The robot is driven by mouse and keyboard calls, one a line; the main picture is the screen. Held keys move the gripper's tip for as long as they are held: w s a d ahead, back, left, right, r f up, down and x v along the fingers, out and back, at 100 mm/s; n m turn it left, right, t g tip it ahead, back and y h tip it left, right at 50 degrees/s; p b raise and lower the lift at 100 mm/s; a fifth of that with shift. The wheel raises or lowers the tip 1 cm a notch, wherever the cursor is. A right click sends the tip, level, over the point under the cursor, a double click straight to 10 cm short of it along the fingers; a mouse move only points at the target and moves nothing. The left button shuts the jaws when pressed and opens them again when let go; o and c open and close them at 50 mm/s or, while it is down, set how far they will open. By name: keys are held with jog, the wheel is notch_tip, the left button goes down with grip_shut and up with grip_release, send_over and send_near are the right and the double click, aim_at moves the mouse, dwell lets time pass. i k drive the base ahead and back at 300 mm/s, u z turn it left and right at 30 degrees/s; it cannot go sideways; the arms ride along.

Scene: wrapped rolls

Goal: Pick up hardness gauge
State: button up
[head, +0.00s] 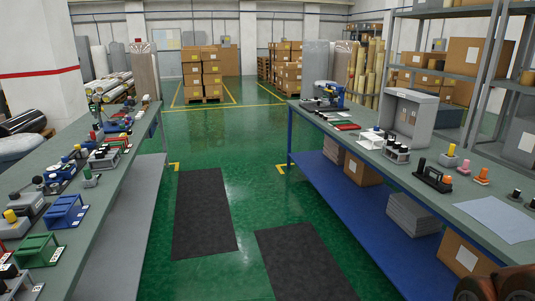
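I cannot tell for sure which object is the hardness gauge; the small instruments are too small to identify. On the left bench (100,196) are blue brackets (66,210), a green bracket (38,250), a grey block with a yellow knob (12,225) and several small gauges. My gripper's fingers do not show; a dark brown shape at the bottom right corner is cut off.
A green-floored aisle with two dark mats (203,212) runs between the benches. A grey open box (408,117) stands on the right bench, beside metal shelving with cartons (465,55). Stacked cartons (202,72) and wrapped rolls (145,70) stand at the back.

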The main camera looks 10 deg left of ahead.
aim_at(93, 109)
jog(key=u, duration=0.15)
jog(key=i, duration=1.85)
jog(key=u, duration=0.8)
jog(key=i, duration=1.7)
jog(key=u, duration=1.05)
jog(key=i, duration=1.05)
jog(key=u, duration=0.3)
